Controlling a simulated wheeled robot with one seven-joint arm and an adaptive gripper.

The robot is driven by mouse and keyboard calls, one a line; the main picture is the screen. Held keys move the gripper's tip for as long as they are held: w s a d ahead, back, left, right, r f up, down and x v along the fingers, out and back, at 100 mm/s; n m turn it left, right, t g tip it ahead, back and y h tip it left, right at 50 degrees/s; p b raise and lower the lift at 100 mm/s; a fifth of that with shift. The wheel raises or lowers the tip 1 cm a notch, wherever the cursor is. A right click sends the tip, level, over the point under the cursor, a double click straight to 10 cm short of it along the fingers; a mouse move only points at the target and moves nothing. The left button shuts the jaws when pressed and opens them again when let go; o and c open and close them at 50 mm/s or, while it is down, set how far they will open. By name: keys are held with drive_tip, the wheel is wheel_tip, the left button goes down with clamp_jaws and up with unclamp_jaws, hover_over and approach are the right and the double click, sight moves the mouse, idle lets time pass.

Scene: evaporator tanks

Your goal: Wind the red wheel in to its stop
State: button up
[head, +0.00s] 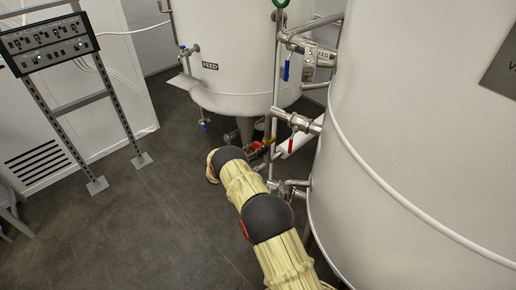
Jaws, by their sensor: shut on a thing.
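A small red part (254,148) shows among the pipe fittings just beyond the bend of my arm, below the far tank. It is too small and too partly covered to tell whether it is the red wheel or how far in it is wound. My arm reaches up from the bottom of the head view and bends away near these fittings. My gripper cannot be made out; the end of the arm is hidden behind its own links or the fittings.
A large white tank (420,130) fills the right side, close to my arm. Another tank (235,60) stands behind. Pipes with a red lever (291,146) and a blue lever (286,71) run between them. A control panel stand (48,45) is at left. The floor (130,225) at left is clear.

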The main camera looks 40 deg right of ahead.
drive_tip(key=n, duration=0.6)
drive_tip(key=shift+f, duration=0.1)
drive_tip(key=n, duration=0.6)
drive_tip(key=shift+p, duration=0.35)
drive_tip(key=shift+s+n, duration=0.1)
drive_tip(key=shift+n, duration=0.3)
drive_tip(key=o, duration=1.2)
drive_tip(key=shift+c, duration=0.2)
drive_tip(key=shift+a, duration=0.1)
drive_tip(key=a, duration=1.1)
drive_tip(key=shift+s+a, duration=0.4)
